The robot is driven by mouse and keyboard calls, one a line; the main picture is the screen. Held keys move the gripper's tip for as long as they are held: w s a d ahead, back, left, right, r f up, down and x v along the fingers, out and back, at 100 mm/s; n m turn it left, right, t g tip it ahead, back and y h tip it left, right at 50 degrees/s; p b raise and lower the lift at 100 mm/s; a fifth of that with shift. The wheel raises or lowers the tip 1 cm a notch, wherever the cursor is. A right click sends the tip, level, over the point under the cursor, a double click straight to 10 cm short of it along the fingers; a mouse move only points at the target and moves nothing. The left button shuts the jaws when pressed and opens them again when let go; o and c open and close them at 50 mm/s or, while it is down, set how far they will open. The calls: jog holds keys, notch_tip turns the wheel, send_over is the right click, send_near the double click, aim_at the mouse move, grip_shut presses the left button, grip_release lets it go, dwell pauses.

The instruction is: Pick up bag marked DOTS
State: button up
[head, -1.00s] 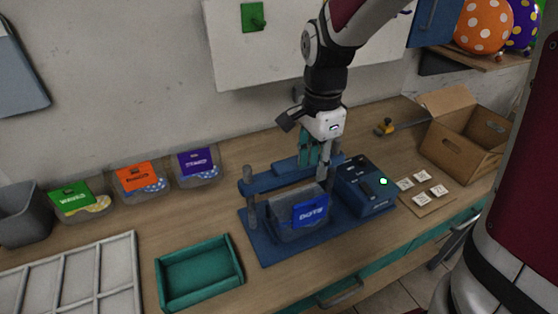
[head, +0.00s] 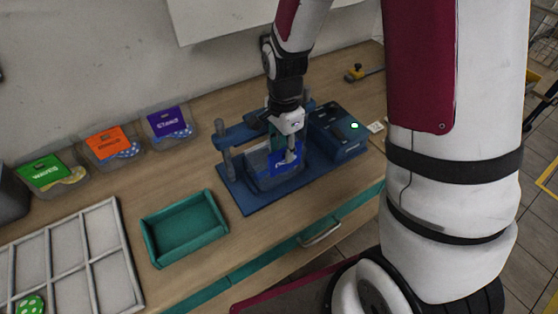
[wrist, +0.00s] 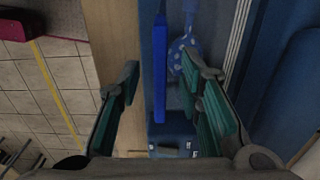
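The DOTS bag, a clear pouch with a blue header (head: 283,161), stands upright in the blue press fixture (head: 243,197). The lettering is partly hidden by my finger. My gripper (head: 290,148) is down at the header, with one teal finger in front of it. In the wrist view the blue header (wrist: 160,70) shows edge-on as an upright strip between my open fingers (wrist: 160,68), with gaps on both sides. A dotted blue balloon (wrist: 183,57) shows inside the bag, next to the right finger.
A blue box with a lit button (head: 336,130) stands right of the bag. A post (head: 222,145) and crossbar of the fixture stand close behind. An empty teal tray (head: 185,232) lies front left. Bags with green (head: 45,172), orange (head: 106,143) and purple (head: 167,121) headers line the wall.

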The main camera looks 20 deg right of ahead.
jog(key=shift+f, duration=0.85)
grip_shut()
jog(key=shift+r, duration=0.25)
